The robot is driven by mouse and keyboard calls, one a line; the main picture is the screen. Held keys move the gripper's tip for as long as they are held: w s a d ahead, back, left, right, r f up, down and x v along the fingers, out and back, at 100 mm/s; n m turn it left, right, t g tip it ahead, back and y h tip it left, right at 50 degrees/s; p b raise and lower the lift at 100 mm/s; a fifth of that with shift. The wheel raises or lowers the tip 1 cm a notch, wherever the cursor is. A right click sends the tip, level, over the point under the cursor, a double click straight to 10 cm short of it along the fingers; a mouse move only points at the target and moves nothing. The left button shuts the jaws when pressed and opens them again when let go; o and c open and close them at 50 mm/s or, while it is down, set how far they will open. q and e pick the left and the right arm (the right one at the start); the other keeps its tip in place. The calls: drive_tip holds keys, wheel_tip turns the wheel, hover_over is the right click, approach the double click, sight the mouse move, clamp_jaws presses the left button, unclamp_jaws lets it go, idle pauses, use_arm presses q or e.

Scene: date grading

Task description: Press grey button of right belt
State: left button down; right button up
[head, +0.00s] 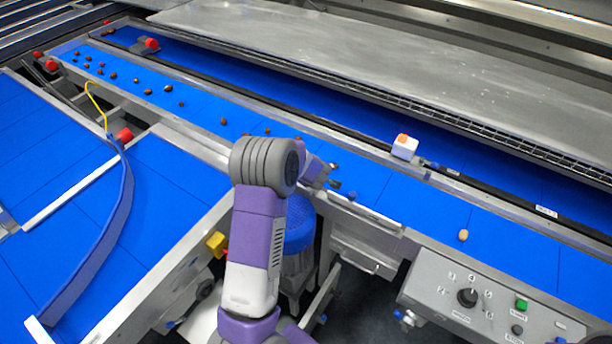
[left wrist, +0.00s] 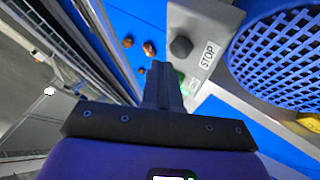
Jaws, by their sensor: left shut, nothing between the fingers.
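In the head view a grey control panel (head: 480,294) at the lower right carries a dark grey button (head: 517,329) below a green button (head: 521,304), with a black knob (head: 467,297) to their left. My left gripper (head: 335,184) is over the near edge of the blue belt, left of that panel. In the left wrist view its shut, empty fingers (left wrist: 161,70) point at a grey box (left wrist: 208,22) with a dark grey button (left wrist: 180,46) beside the word STOP. The fingertips look just short of this button; contact cannot be told. A green button (left wrist: 183,78) is partly hidden behind the fingers.
The blue belt (head: 380,190) carries scattered dates, one light one (head: 463,236) near the panel. A white box with an orange top (head: 404,147) stands on the belt's far rail. A blue ribbed cover (head: 299,225) is beside my forearm; its grille fills the wrist view's right (left wrist: 285,62).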

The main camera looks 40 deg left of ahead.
use_arm(q)
drive_tip(key=shift+f, duration=0.15)
drive_tip(key=shift+f, duration=0.3)
drive_tip(key=shift+f+b, duration=0.45)
drive_tip(key=shift+b, duration=0.1)
idle(0.5)
drive_tip(key=shift+r, duration=0.1)
idle(0.3)
drive_tip(key=shift+r+p, duration=0.8)
drive_tip(key=shift+p, duration=0.2)
wheel_tip(320, 180, up, 5)
drive_tip(key=p, duration=0.5)
